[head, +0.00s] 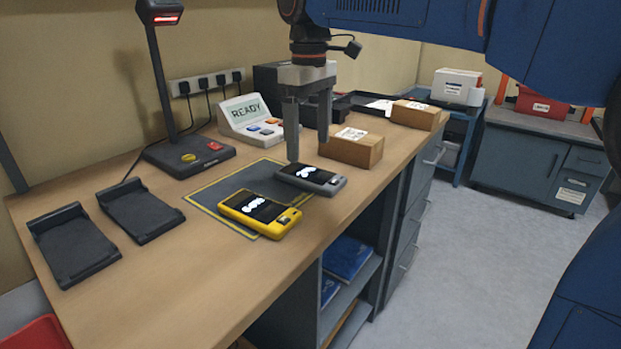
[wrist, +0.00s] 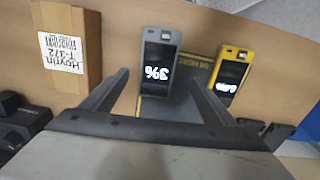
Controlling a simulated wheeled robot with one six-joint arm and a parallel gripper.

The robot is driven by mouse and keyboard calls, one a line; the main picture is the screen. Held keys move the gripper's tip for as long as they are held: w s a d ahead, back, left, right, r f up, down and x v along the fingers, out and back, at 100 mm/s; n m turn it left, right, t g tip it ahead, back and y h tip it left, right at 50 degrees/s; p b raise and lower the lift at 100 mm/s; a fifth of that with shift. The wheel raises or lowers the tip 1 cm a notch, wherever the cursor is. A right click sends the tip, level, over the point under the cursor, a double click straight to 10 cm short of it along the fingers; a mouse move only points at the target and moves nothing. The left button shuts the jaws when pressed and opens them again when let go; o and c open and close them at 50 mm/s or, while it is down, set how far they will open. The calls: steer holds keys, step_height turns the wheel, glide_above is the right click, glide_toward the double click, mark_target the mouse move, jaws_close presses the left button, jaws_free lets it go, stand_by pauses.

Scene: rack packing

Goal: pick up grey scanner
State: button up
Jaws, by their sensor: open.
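The grey scanner (head: 311,179) lies flat with its screen up on a dark mat (head: 213,196) with a yellow border, partly over the mat's right edge. My gripper (head: 308,150) is open and empty, pointing down above and just behind the grey scanner. Its two fingers also show in the wrist view (wrist: 160,88). A yellow scanner (head: 259,213) lies on the mat, nearer the front, apart from the grey one.
A cardboard box (head: 352,149) stands close to the right of my gripper. Two empty black cradles (head: 72,243) lie at the left. A black lamp-like stand (head: 188,157) and a READY console (head: 251,119) stand behind the mat.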

mark_target(311, 174)
steer(key=shift+w+d+f, duration=0.1)
steer(key=shift+f, duration=1.7)
steer(key=shift+w+d+f, duration=0.1)
steer(key=shift+f, duration=1.7)
steer(key=shift+c, duration=0.6)
steer(key=c, duration=1.2)
